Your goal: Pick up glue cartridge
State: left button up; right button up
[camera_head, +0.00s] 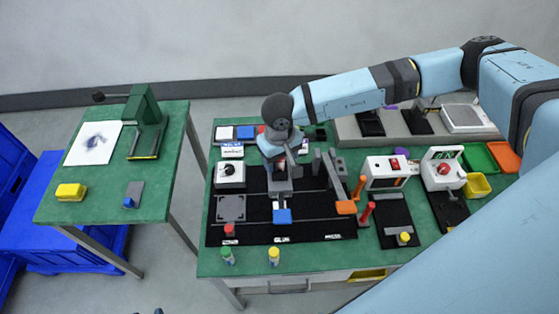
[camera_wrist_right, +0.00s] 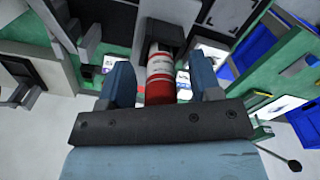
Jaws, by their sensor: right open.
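A red and white cylinder, which looks like the glue cartridge (camera_wrist_right: 159,76), shows in the right wrist view with its far end in a dark holder (camera_wrist_right: 163,36). My right gripper (camera_wrist_right: 161,88) is open, with one blue finger on each side of the cartridge and visible gaps between. In the head view my right gripper (camera_head: 281,166) is over the black mat at the middle of the green bench, and it and the wrist largely hide the cartridge. My left gripper is not in view.
The green bench (camera_head: 213,262) is crowded: a white box with a black knob (camera_head: 230,174), a white box with a red button (camera_head: 388,170), orange-topped posts (camera_head: 347,207) and small bottles (camera_head: 274,255). A second green table (camera_head: 160,190) stands at left, across a floor gap.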

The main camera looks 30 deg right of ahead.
jog(key=shift+c, duration=0.2)
jog(key=c, duration=1)
jog(key=shift+r, duration=0.15)
